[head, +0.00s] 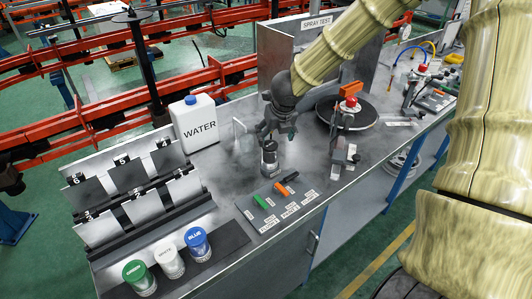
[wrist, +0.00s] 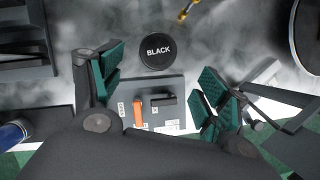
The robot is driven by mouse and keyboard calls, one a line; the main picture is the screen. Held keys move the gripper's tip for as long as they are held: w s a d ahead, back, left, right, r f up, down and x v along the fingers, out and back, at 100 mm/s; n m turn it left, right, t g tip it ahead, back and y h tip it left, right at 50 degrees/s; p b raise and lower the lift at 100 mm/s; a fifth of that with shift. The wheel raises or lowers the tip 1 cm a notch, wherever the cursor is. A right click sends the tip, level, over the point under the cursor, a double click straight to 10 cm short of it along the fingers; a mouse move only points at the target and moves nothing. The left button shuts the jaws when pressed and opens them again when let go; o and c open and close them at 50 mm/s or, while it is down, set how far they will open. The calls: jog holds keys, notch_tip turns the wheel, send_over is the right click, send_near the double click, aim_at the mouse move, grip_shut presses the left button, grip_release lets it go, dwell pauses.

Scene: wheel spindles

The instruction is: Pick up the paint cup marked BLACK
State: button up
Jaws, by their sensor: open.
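The paint cup marked BLACK (head: 269,161) stands upright on the grey bench, clear-sided with a dark lid. In the wrist view its round black lid (wrist: 156,48) shows the white word BLACK, seen from above. My gripper (head: 277,134) is just above the cup in the head view. In the wrist view my gripper (wrist: 160,86) is open, its green-padded fingers wide apart with nothing held. The lid lies beyond the fingertips in that picture, between left and right fingers. Whether any finger touches the cup, I cannot tell.
Green (head: 139,277), white (head: 169,258) and blue (head: 198,244) cups stand on a dark mat at front left. A WATER jug (head: 195,122) stands behind left. A labelled tool plate (head: 281,202) lies in front of the cup. A round turntable (head: 361,121) is to the right.

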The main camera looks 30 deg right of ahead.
aim_at(271, 146)
jog(key=x, duration=0.5)
jog(key=shift+d, duration=0.1)
jog(key=shift+p+x, duration=0.3)
jog(key=shift+x, duration=2.55)
jog(key=shift+w+a, duration=0.1)
jog(key=shift+a, duration=0.2)
jog(key=c, duration=1.3)
jog(key=shift+r, duration=0.1)
